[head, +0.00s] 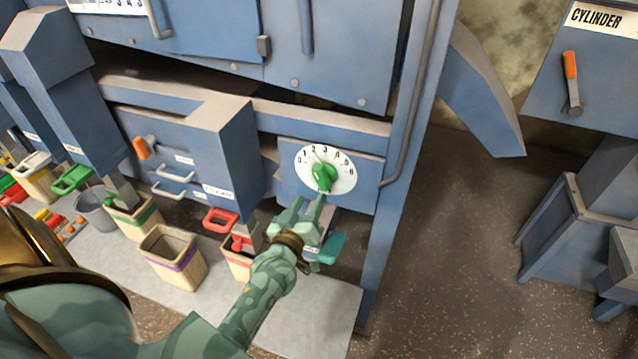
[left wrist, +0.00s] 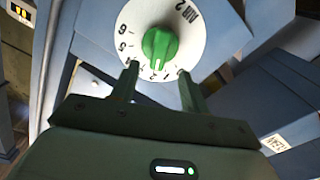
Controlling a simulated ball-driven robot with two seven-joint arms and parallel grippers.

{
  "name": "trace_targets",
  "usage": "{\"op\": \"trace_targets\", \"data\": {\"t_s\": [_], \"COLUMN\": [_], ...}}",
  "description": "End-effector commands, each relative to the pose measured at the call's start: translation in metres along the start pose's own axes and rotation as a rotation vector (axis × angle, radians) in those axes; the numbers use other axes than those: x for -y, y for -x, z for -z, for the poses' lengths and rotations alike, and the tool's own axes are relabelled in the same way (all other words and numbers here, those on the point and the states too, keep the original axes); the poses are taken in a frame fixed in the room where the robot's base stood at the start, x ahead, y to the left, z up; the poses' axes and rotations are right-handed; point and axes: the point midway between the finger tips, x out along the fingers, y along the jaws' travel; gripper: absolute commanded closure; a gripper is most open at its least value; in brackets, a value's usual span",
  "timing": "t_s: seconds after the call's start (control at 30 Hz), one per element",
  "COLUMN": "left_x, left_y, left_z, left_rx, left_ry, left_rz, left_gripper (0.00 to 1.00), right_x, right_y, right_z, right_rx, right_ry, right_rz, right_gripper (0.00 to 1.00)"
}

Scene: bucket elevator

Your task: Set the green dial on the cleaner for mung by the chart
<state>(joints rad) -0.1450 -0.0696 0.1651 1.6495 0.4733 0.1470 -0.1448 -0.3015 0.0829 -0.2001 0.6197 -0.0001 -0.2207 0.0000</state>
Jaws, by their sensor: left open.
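The green dial (head: 325,177) sits on a white numbered disc (head: 344,181) on the blue machine front. In the left wrist view the green knob (left wrist: 160,45) is close, its white mark pointing down toward the low numbers; I cannot read the exact setting. My left gripper (head: 310,203) is open just below the dial. In the left wrist view its fingertips (left wrist: 158,72) stand apart over the disc's lower edge, short of the knob, with nothing between them. A white panel with figures (head: 105,5) is cut off at the top left; I cannot tell if it is the chart.
Wooden bins (head: 172,257) and a grey bucket (head: 97,212) stand below the machine at left. An orange-handled lever (head: 141,148) is on the blue box left of the dial. A blue post and pipe (head: 413,100) rise right of it. Open floor (head: 450,260) lies farther right.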

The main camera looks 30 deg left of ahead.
Motion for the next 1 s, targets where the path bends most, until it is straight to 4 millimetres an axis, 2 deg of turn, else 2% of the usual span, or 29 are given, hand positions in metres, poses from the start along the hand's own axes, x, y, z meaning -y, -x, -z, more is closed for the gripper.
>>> {"op": "trace_targets", "data": {"t_s": [0.03,0.1,0.3,0.47,0.73,0.77,0.9,1.0], "left_x": [0.0,0.0,0.001,0.001,0.0,0.0,0.0,0.0], "left_y": [-0.014,-0.03,-0.064,-0.075,-0.076,-0.076,-0.076,-0.076], "left_z": [-0.001,-0.001,-0.001,-0.001,-0.001,-0.001,-0.001,-0.001], "left_rx": [-0.003,-0.001,0.0,0.002,0.002,0.002,0.002,0.002], "left_ry": [0.0,0.0,-0.002,-0.002,-0.002,-0.002,-0.002,-0.002], "left_rz": [-0.001,-0.001,-0.001,0.0,0.0,0.0,0.0,0.0], "left_gripper": [0.55,0.55,0.55,0.55,0.55,0.6,0.99,0.99], "right_x": [0.004,0.009,0.009,0.005,0.003,0.003,0.002,0.002], "right_y": [-0.003,-0.005,-0.011,-0.012,-0.012,-0.012,-0.012,-0.011], "right_z": [0.0,0.001,0.0,-0.001,-0.001,-0.002,-0.002,-0.002], "right_rx": [0.0,-0.001,0.0,0.002,0.002,0.002,0.002,0.002], "right_ry": [-0.002,-0.005,-0.004,-0.002,-0.002,-0.002,-0.001,-0.001], "right_rz": [0.005,0.011,0.012,0.007,0.004,0.003,0.002,0.002], "right_gripper": [0.0,0.0,0.0,0.0,0.0,0.0,0.0,0.0]}}
